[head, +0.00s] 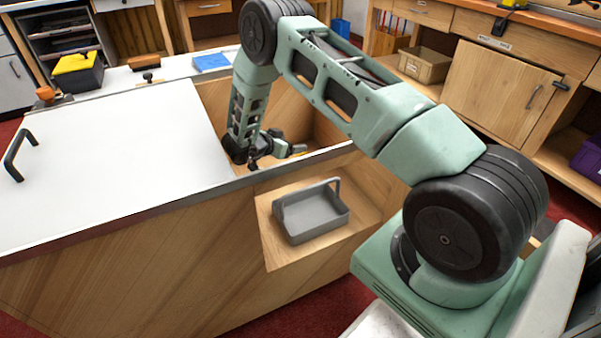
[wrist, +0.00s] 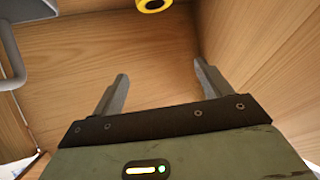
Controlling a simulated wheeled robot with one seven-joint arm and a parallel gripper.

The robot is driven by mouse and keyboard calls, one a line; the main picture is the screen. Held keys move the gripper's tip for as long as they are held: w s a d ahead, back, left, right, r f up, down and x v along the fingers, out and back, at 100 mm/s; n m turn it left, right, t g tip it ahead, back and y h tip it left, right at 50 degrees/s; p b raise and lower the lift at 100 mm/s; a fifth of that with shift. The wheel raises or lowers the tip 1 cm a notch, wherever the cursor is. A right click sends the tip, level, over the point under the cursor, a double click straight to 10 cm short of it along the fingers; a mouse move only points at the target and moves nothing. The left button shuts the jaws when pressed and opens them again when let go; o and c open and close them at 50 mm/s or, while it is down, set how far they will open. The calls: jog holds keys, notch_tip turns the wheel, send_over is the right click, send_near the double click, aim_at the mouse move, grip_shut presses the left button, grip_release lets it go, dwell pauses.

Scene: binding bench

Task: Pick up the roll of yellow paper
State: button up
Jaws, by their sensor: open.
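The roll of yellow paper (wrist: 153,5) shows at the top edge of the wrist view, cut off by the frame, with a dark hole in its end. My gripper (wrist: 161,70) is open and empty, and its two grey fingers point toward the roll but stay apart from it. In the head view my gripper (head: 280,149) is down inside the wooden compartment of the bench. A small yellow patch shows beside it there; most of the roll is hidden.
Wooden walls (wrist: 262,45) enclose the compartment. A white lid (head: 110,150) covers the bench top at left. A grey caddy (head: 312,214) stands in a recess at the bench's front. A grey part with a curved rod (wrist: 14,70) is at left in the wrist view.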

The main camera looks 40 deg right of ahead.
jog(key=f+b, duration=0.4)
jog(key=f, duration=0.1)
jog(key=f+b, duration=0.2)
jog(key=f, duration=0.1)
jog(key=shift+w+f, duration=0.15)
jog(key=shift+w, duration=0.15)
jog(key=b+x, duration=0.4)
jog(key=x, duration=0.3)
jog(key=shift+w+d, duration=0.1)
jog(key=shift+d, duration=0.15)
jog(key=c, duration=1.1)
